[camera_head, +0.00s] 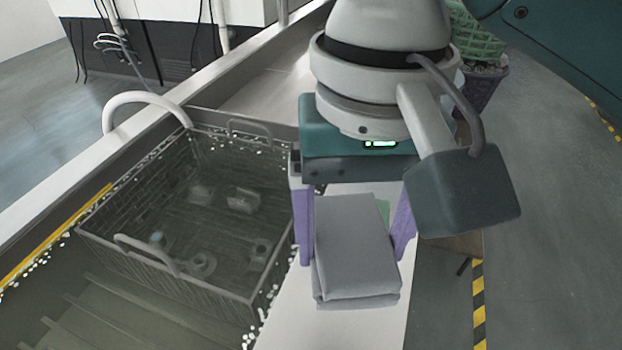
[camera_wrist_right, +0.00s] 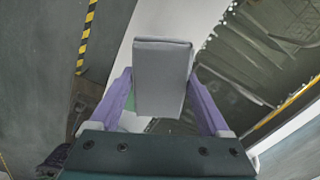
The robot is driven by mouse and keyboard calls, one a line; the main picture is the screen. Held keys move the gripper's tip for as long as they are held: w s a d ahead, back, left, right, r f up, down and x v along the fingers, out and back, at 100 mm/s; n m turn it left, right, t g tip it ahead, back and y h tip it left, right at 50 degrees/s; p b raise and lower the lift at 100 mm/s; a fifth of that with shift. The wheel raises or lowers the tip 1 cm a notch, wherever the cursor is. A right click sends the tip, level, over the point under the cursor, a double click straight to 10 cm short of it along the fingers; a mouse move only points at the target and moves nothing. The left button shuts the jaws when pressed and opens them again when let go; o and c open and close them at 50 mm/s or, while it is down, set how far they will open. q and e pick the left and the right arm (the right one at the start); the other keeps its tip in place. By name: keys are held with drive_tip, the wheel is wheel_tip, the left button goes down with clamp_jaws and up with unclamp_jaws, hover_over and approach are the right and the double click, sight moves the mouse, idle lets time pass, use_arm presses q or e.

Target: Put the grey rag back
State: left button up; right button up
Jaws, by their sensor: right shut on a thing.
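The grey rag (camera_head: 352,262) is a folded, flat-sided bundle in the head view. My right gripper (camera_head: 355,248) has its purple fingers on either side of it and is shut on it, over the white ledge (camera_head: 290,325). The right wrist view shows the rag (camera_wrist_right: 162,65) between the fingers of the gripper (camera_wrist_right: 163,82). A small green patch (camera_head: 383,211) shows behind the rag; the rest of it is hidden. I cannot tell whether the rag touches the ledge. My left gripper is not in view.
Left of the gripper, a wire basket (camera_head: 110,252) with several small parts sits in the liquid-filled tank (camera_head: 60,310). Floor with black-yellow tape (camera_head: 478,300) lies right of the ledge.

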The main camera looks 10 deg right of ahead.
drive_tip(key=b, duration=0.2)
hover_over(339, 322)
wheel_tip(339, 322, down, 9)
drive_tip(key=shift+s+f, duration=0.1)
wheel_tip(339, 322, down, 5)
drive_tip(key=shift+f+b, duration=0.1)
drive_tip(key=shift+b, duration=0.45)
drive_tip(key=shift+f, duration=0.2)
drive_tip(key=o, duration=1.2)
drive_tip(key=shift+c, duration=0.2)
